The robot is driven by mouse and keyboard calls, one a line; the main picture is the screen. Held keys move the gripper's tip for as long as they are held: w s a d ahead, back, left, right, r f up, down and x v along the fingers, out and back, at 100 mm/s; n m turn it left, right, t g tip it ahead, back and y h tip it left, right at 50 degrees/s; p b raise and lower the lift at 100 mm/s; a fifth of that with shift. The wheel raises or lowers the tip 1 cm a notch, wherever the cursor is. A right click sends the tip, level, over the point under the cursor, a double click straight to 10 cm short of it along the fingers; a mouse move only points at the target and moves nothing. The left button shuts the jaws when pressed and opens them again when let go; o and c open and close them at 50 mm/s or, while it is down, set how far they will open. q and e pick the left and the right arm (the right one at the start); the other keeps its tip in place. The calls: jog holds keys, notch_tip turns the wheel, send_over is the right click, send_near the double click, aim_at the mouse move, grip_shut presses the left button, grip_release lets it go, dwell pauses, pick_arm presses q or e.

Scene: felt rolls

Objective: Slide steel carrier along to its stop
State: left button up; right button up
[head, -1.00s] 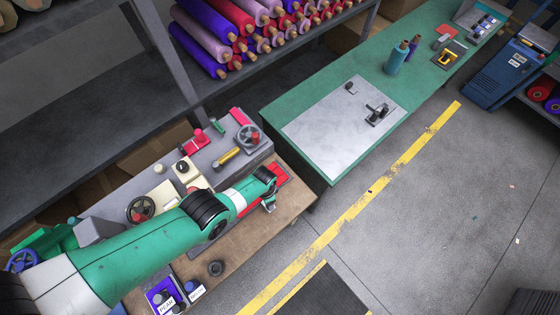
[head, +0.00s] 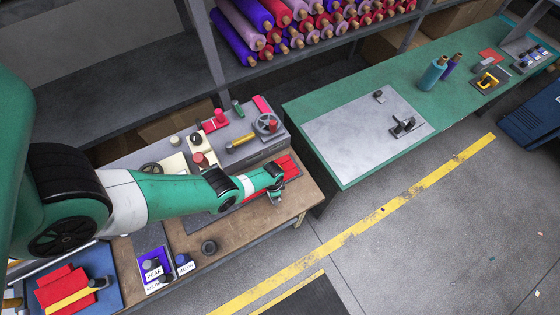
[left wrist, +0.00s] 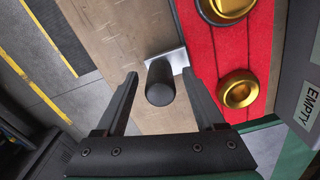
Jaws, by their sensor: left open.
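The steel carrier shows in the left wrist view as a bright steel plate (left wrist: 180,58) with a dark cylindrical knob (left wrist: 160,85). It lies at the edge of a red strip (left wrist: 202,50) bearing brass knobs. My left gripper (left wrist: 161,76) is open, with the carrier's knob appearing between its two fingers; contact cannot be told. In the head view my left gripper (head: 276,194) is over the right end of the wooden bench, beside the red strip (head: 287,168). The carrier is too small or hidden to make out there. My right gripper is not in view.
The wooden bench (head: 225,245) holds a grey machine bed with a handwheel (head: 266,124), a dark ring (head: 209,247) and a blue tray (head: 112,283). A green table (head: 345,170) stands to the right. An EMPTY label (left wrist: 308,100) shows beside the red strip.

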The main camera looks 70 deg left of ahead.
pick_arm(q)
notch_tip(320, 180, down, 2)
jog(key=shift+f+b, duration=0.1)
jog(key=shift+b, duration=0.45)
grip_shut()
dwell(1.0)
